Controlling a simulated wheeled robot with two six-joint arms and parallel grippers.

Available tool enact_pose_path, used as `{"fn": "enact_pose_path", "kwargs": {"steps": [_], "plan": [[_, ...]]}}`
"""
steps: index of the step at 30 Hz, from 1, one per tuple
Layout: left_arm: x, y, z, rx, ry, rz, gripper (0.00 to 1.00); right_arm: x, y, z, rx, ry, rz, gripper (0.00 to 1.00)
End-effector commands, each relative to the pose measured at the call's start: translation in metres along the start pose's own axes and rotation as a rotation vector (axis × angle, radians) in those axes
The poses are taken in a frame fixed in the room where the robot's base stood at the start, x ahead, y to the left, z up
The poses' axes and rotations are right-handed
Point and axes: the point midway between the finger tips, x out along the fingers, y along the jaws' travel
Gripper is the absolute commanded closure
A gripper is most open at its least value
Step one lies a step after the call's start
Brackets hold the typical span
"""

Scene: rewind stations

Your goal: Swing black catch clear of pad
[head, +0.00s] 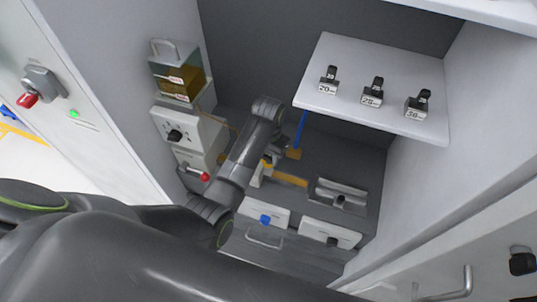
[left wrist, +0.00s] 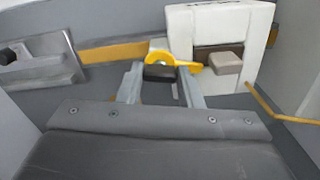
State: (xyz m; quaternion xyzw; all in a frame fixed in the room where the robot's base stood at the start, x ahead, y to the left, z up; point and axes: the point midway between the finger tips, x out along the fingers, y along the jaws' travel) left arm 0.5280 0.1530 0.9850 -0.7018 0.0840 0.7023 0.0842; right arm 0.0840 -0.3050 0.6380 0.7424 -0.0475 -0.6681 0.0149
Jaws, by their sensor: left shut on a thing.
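In the left wrist view a small black block (left wrist: 159,73), seemingly the black catch, sits between the two grey fingertips of my left gripper (left wrist: 160,80). The fingers are shut on it. A yellow hooked piece (left wrist: 186,63) touches or lies just behind the block; its full shape is partly hidden. A beige pad-like block (left wrist: 226,62) stands out from a white housing (left wrist: 222,20), right of the fingers and apart from the black block. In the head view my left gripper (head: 264,168) reaches down to the bench, and my arm hides most of the catch. My right gripper is not in view.
A yellow strip (head: 291,180) runs along the bench towards a metal bracket (head: 338,194). White boxes with a blue knob (head: 265,219) and a black knob (head: 332,241) stand at the front. A shelf (head: 340,95) holds three labelled weights. A red-knobbed lever (head: 204,176) is left of my arm.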

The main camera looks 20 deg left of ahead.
Motion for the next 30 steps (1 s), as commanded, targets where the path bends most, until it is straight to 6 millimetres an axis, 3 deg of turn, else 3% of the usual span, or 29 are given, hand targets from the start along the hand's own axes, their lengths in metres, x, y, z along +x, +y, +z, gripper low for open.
{"fn": "enact_pose_path", "kwargs": {"steps": [30], "plan": [[-0.0009, 0.0005, -0.0013, 0.957, 0.005, -0.001, 0.9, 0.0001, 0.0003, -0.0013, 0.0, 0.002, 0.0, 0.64]]}}
